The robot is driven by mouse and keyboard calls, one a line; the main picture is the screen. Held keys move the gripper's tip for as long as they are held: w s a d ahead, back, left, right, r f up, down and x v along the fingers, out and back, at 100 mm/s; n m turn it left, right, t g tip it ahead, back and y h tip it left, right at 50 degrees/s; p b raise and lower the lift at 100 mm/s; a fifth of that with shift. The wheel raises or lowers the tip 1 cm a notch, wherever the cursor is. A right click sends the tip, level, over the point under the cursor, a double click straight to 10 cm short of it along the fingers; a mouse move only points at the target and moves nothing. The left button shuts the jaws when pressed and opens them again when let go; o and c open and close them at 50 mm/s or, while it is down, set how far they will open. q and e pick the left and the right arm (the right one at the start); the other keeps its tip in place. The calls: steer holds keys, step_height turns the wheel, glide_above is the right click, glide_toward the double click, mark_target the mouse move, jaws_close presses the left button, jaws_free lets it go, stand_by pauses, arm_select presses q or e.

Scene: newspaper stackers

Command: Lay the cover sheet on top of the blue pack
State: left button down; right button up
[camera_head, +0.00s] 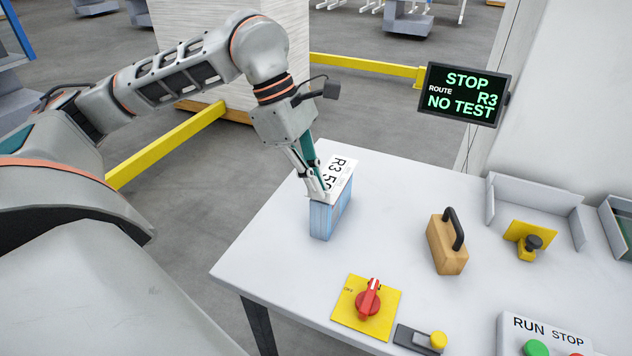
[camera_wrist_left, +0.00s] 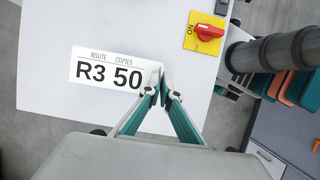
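The blue pack (camera_head: 322,222) stands on the left part of the white table in the head view. The white cover sheet (camera_head: 342,174), printed "R3 50", is over the top of the pack; I cannot tell whether it touches it. In the left wrist view the sheet (camera_wrist_left: 95,68) lies flat in view and the pack is hidden. My left gripper (camera_head: 318,192) is at the sheet's near end, above the pack. Its fingertips (camera_wrist_left: 161,88) are close together on the sheet's right end and look shut on it. My right gripper is out of view.
On the white table (camera_head: 280,265) are a wooden block (camera_head: 444,250) with a black handle, a red switch (camera_head: 368,298) on a yellow plate, a yellow button (camera_head: 438,340), a grey tray (camera_head: 535,195) and a RUN/STOP panel (camera_head: 545,335). A screen (camera_head: 465,94) reads "STOP R3 NO TEST".

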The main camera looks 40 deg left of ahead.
arm_select(q)
steer(key=shift+f, duration=0.3)
steer(key=c, duration=2.2)
jaws_free()
steer(key=v, duration=1.2)
